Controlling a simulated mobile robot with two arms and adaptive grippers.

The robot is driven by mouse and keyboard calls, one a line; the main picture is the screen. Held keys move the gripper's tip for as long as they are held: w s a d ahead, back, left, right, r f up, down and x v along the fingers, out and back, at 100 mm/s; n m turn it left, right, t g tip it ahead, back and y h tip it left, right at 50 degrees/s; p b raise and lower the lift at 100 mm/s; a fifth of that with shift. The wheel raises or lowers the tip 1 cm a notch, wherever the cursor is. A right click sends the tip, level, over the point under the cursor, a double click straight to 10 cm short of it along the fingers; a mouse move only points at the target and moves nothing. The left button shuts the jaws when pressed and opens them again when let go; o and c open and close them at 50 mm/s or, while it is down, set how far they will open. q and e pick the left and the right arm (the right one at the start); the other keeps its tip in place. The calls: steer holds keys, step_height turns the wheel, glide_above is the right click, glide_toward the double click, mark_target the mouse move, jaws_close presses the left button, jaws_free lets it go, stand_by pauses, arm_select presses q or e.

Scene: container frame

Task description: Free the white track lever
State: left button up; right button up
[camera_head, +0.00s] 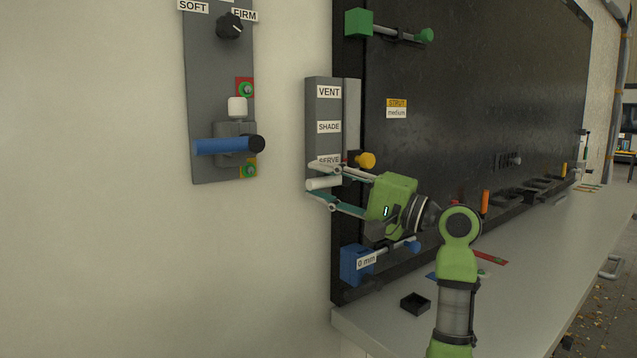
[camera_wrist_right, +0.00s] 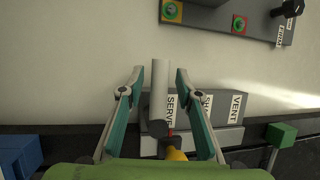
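The white track lever (camera_head: 323,184) is a white cylindrical handle at the SERVE end of the grey track panel (camera_head: 312,105), whose labels read VENT, SHADE and SERVE from top to bottom. My right gripper (camera_head: 313,179) is open around the handle, one finger above and one below. In the right wrist view the lever (camera_wrist_right: 160,85) stands between the two fingertips of my right gripper (camera_wrist_right: 159,72), with a gap on each side. A yellow knob (camera_head: 366,160) sits beside the track's lower end and also shows in the wrist view (camera_wrist_right: 176,154). My left gripper is not in view.
Left on the wall is a grey panel (camera_head: 208,90) with a dial (camera_head: 230,26) and a blue handle (camera_head: 222,146). A green clamp (camera_head: 359,23) is above, a blue block (camera_head: 354,265) marked 0 mm below. A black tray (camera_head: 415,303) is on the pale counter (camera_head: 520,290).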

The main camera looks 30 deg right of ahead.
steer(key=c, duration=0.4)
jaws_close()
